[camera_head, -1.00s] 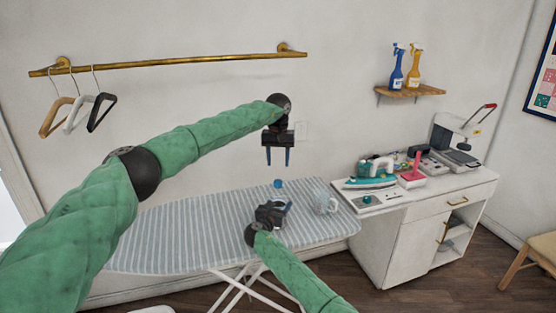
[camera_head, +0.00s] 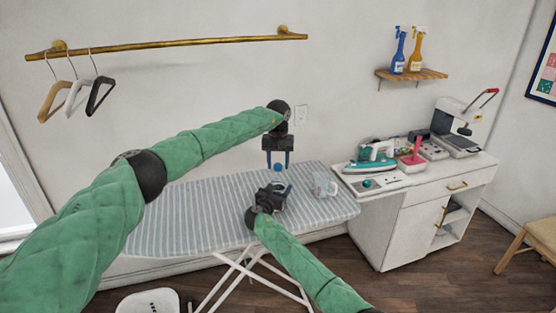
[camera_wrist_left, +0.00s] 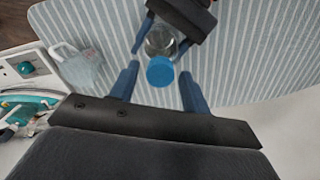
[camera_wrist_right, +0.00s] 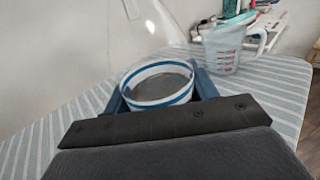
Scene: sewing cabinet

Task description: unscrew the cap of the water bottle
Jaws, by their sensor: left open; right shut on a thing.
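The water bottle (camera_wrist_right: 160,75) is clear with a blue-and-white banded label, and it stands over the ironing board. My right gripper (camera_wrist_right: 165,95) is shut on its body; in the head view the right gripper (camera_head: 275,196) hides most of the bottle. The blue cap (camera_wrist_left: 160,70) is on top of the bottle in the left wrist view. My left gripper (camera_head: 277,165) points down above the bottle, open, with its fingers (camera_wrist_left: 160,90) on either side of the cap and apart from it.
The striped ironing board (camera_head: 190,205) lies below. A clear measuring jug (camera_head: 325,187) stands right of the bottle. A white cabinet (camera_head: 390,225) with a teal iron (camera_head: 370,160) is further right. The board's left part is clear.

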